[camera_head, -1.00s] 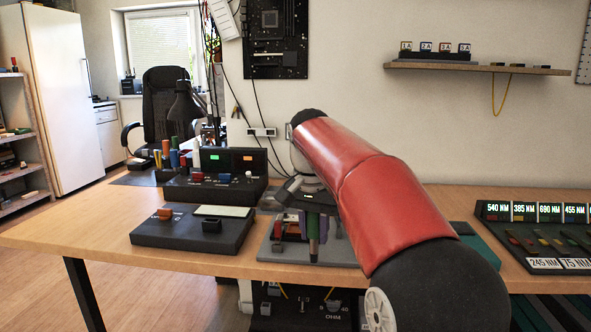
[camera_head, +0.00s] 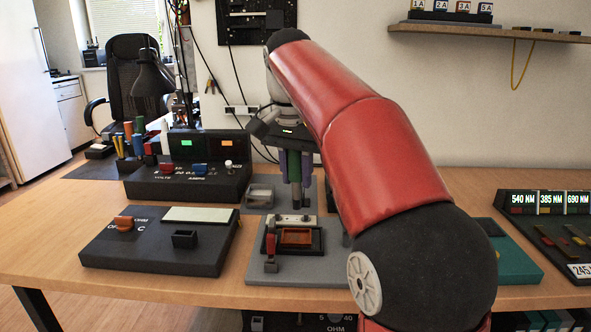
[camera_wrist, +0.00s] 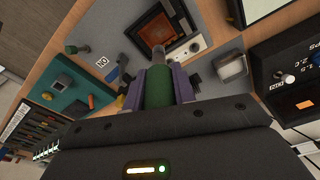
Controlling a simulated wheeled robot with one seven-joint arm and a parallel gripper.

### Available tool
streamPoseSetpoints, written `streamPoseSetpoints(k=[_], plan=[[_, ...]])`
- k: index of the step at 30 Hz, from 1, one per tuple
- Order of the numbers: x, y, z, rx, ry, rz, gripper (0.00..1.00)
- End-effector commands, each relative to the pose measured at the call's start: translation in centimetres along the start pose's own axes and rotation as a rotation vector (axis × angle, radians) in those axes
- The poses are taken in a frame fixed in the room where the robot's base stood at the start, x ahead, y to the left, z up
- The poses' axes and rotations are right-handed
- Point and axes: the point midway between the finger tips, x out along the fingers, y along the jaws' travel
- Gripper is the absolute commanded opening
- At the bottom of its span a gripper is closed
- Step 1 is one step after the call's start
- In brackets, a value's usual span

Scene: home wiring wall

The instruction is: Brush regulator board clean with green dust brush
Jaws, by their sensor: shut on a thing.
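My gripper (camera_head: 295,178) is shut on the green dust brush (camera_head: 294,164), which points down between the purple fingers. In the wrist view, the brush's green handle (camera_wrist: 157,88) sits between the fingers, and its greyish tip lies in front of the orange-brown board. I take this board (camera_head: 295,237) to be the regulator board. It sits in a dark frame on the grey plate (camera_head: 258,272). In the head view, the brush tip appears behind and above the board. Whether the bristles touch anything cannot be told.
A dark panel with a green and an orange display (camera_head: 190,180) stands behind left. A dark box with an orange knob and a pale screen (camera_head: 155,255) lies front left. A teal block (camera_head: 505,258) and a labelled rack (camera_head: 550,230) are at right. Free wood shows around the plate.

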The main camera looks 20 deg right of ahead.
Motion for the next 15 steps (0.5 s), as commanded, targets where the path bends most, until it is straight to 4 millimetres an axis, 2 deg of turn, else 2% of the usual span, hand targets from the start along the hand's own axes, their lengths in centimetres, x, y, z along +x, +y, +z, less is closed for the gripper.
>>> streamPoseSetpoints(k=[8, 15], plan=[[0.6, 0.0, 0.2, 0.000, 0.000, 0.001, 0.03], [2.3, 0.0, 0.4, 0.000, 0.000, 0.000, 0.03]])
